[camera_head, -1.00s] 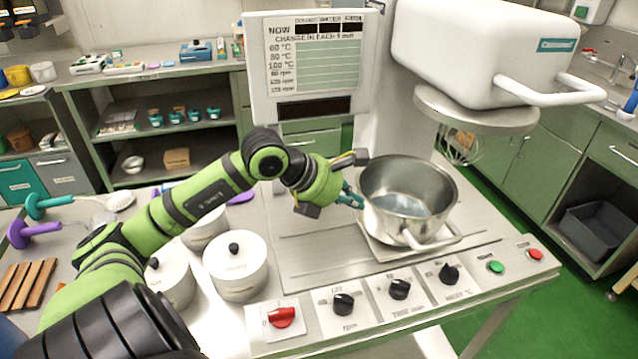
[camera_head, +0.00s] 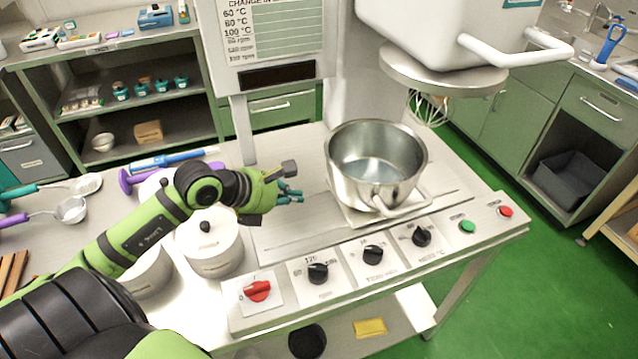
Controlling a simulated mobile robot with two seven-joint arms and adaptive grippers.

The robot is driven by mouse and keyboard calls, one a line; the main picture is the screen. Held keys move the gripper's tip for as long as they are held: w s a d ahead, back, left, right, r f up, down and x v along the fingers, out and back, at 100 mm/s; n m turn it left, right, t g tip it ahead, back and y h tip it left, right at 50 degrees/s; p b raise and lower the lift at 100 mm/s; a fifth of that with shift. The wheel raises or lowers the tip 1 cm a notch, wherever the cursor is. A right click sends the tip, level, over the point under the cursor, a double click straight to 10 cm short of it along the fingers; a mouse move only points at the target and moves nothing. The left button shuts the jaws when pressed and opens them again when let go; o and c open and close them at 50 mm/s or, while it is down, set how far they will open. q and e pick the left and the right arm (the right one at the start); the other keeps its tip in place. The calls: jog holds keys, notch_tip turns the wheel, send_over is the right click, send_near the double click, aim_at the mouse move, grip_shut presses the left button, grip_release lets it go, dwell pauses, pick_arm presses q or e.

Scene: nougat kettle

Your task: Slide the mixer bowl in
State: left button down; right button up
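The steel mixer bowl (camera_head: 373,185) stands upright on a plate (camera_head: 360,219) on the kettle's flat steel deck. Its handle sticks out at the front right. The mixer head (camera_head: 430,45) hangs behind and to the right, with the wire whisk (camera_head: 427,108) under its round disc. The whisk shows beyond the bowl's right rim, not inside the bowl. My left gripper (camera_head: 291,192) is left of the bowl, apart from it, with its teal fingers spread and empty. My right gripper is out of view.
White lidded pots (camera_head: 212,244) stand left of the deck, beneath my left arm. A control panel with a red switch (camera_head: 257,291) and black knobs runs along the front. The display board (camera_head: 270,40) rises behind. The deck right of the bowl is clear.

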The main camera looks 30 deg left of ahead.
aim_at(334, 189)
pick_arm(q)
jog(key=p+x, duration=0.1)
jog(key=x, duration=0.2)
jog(key=shift+w+d, duration=0.15)
jog(key=shift+w, duration=0.2)
jog(key=w, duration=0.1)
jog(key=w+d+p, duration=0.1)
jog(key=w+p, duration=0.1)
jog(key=shift+w+d+r, duration=0.1)
jog(key=shift+w+d, duration=0.25)
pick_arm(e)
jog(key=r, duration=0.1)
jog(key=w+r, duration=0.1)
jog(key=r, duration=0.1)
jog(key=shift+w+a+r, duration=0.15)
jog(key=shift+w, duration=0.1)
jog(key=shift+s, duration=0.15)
